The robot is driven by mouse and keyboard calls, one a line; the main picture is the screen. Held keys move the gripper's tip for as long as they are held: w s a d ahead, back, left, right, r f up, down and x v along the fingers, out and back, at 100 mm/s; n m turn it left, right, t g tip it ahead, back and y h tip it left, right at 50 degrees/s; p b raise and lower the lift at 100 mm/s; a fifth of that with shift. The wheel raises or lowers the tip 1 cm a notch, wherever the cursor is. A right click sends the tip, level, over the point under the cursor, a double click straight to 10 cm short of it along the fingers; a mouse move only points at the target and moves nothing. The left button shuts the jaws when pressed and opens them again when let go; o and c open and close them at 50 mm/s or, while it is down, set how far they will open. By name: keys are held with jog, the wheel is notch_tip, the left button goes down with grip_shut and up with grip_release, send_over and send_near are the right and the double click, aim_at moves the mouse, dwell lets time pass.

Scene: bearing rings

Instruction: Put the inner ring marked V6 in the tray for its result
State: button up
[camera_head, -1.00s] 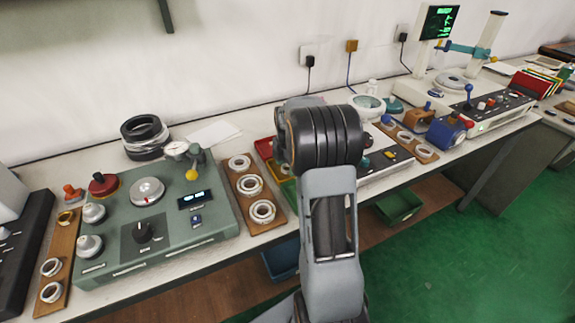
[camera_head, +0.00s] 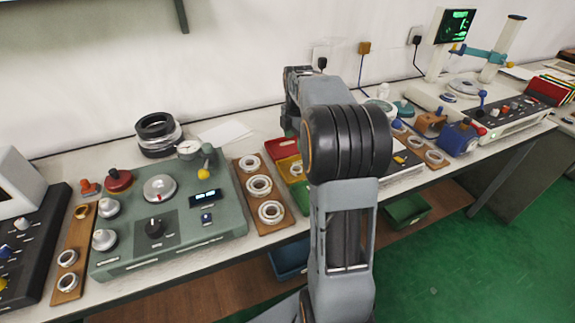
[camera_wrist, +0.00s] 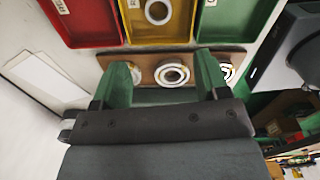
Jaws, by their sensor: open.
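A wooden board (camera_head: 277,228) beside the green-grey gauge unit carries three metal rings: a back ring (camera_head: 249,164), a middle ring (camera_head: 259,186) and a front ring (camera_head: 271,212). I cannot read a V6 mark on any ring. In the wrist view my gripper (camera_wrist: 164,62) is open and empty, its green fingers on either side of the board's middle ring (camera_wrist: 172,74); I cannot tell its height above it. Beyond the board are a red tray (camera_wrist: 85,22), a yellow tray (camera_wrist: 178,28) with a ring (camera_wrist: 158,12) in it, and a green tray (camera_wrist: 225,20). Tray labels are only partly readable.
The gauge unit (camera_head: 215,225) with knobs stands left of the board. A smaller board (camera_head: 62,285) with rings lies farther left. A black ring stack (camera_head: 158,135) and white paper (camera_head: 225,133) lie behind. More instruments stand on the right.

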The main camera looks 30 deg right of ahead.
jog(key=s+a+f+m+t, duration=0.3)
jog(key=s+a+m, duration=1.4)
jog(key=a+m, duration=0.1)
jog(key=shift+s+a, duration=0.35)
jog(key=shift+s, duration=0.05)
jog(key=shift+f, duration=0.1)
notch_tip(320, 180, up, 10)
jog(key=p, duration=0.9)
jog(key=shift+s, duration=0.15)
